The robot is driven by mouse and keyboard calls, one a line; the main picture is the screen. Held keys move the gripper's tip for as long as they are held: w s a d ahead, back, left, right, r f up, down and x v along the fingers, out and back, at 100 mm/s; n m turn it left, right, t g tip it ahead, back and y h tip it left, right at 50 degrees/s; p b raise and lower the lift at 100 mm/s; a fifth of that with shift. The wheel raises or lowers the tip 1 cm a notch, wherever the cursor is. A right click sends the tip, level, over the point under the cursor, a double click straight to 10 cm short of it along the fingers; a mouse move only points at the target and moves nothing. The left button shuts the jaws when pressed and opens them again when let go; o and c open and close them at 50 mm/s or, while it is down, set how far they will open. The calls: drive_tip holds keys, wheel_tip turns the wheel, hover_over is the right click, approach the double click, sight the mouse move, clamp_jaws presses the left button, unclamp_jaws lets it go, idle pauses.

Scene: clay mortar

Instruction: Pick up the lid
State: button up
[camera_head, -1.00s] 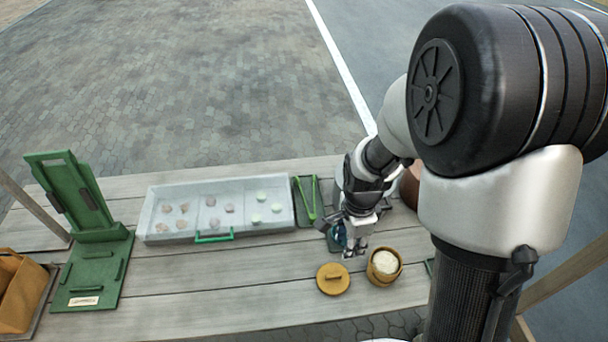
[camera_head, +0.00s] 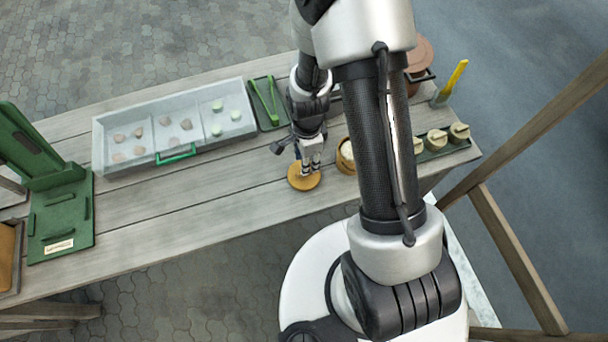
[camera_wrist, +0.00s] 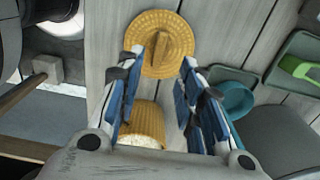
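The lid (camera_head: 304,177) is a round ochre disc with a raised bar handle, lying flat on the wooden table. In the wrist view the lid (camera_wrist: 160,20) is at the top centre, its handle between and just beyond the fingertips. My gripper (camera_wrist: 162,58) is open, its blue-padded fingers wide apart and empty. In the head view my gripper (camera_head: 312,168) is just over the lid, covering part of it. The ochre pot (camera_wrist: 144,122) shows between the fingers in the wrist view, partly hidden. In the head view the pot (camera_head: 346,165) is right of the lid, partly behind my arm.
A grey tray (camera_head: 150,143) with several small lumps and a green handle lies to the left. Green tongs (camera_head: 264,100) lie behind the lid. A teal cup (camera_wrist: 234,98) is right of the fingers. A green stand (camera_head: 66,212) is far left. Table front left of the lid is clear.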

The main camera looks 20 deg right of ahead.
drive_tip(key=f, duration=0.1)
drive_tip(key=f+b, duration=0.1)
drive_tip(key=f, duration=0.1)
drive_tip(key=a+f+b, duration=0.1)
drive_tip(key=f, duration=0.1)
drive_tip(key=shift+s+f, duration=0.1)
drive_tip(key=shift+s, duration=0.1)
drive_tip(key=shift+d, duration=0.1)
drive_tip(key=shift+c, duration=0.4)
clamp_jaws()
